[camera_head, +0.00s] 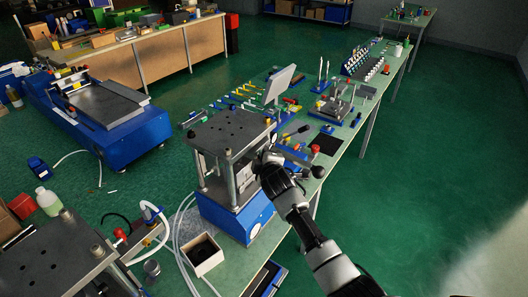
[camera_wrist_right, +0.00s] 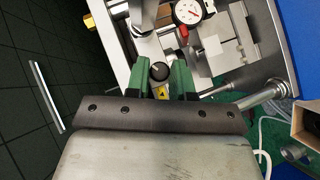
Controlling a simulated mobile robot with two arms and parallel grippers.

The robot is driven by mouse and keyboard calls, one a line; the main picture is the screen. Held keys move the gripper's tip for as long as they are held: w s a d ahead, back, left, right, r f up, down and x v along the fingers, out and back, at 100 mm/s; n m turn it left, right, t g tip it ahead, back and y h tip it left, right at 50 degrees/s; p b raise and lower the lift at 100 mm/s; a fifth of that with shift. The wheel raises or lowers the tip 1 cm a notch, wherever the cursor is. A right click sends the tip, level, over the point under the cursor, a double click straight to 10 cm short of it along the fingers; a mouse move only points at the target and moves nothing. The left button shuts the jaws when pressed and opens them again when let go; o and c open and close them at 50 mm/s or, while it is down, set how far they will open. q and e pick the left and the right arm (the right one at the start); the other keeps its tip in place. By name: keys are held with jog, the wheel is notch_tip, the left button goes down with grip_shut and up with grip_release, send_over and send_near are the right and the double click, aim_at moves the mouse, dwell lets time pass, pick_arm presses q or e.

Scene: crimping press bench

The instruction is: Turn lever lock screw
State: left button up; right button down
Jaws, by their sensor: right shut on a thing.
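The lever lock screw (camera_wrist_right: 159,71) appears as a small black knob with a light mark in the right wrist view. It sits between the two green fingers of my right gripper (camera_wrist_right: 160,80), which is shut on it. In the head view my right gripper (camera_head: 268,158) is at the right side of the press (camera_head: 232,131), and the knob is hidden there. The press has a dark top plate on posts and a blue base (camera_head: 235,218). A dial gauge (camera_wrist_right: 188,12) shows behind the fingers in the right wrist view. My left gripper is not in view.
A small open box (camera_head: 202,254) stands left of the press base, with pale hoses (camera_head: 178,240) beside it. Green floor (camera_head: 430,190) lies clear beyond the bench's right edge.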

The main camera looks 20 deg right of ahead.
dwell(0.3)
jog(key=c, duration=1.3)
grip_release()
jog(key=shift+o, duration=0.2)
jog(key=b+v, duration=0.2)
jog(key=v, duration=0.8)
jog(key=shift+s+r, duration=0.2)
jog(key=shift+s, duration=0.2)
